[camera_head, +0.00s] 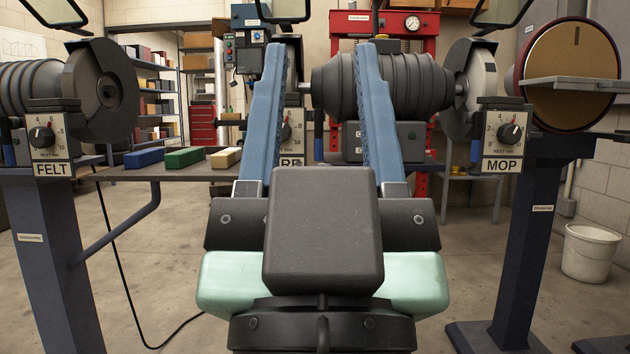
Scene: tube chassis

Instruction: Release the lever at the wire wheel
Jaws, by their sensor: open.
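My gripper (322,48) is in the middle of the view, its two blue fingers pointing away from me and spread apart, with nothing held between them. A dial box (292,130) shows between the fingers, its label partly covered by the left finger so that only the last letters "RE" can be read. The wheel above it (299,62) is mostly hidden behind the left finger. A blue upright piece (318,135) stands just right of this box; I cannot tell whether it is the lever. No contact with the fingers is visible.
The FELT box (53,140) and wheel (100,88) stand at left, the MOP box (505,138) and wheel (478,82) at right. Blue, green and tan bars (185,157) lie on the left shelf. A white bucket (590,252) stands on the floor at right.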

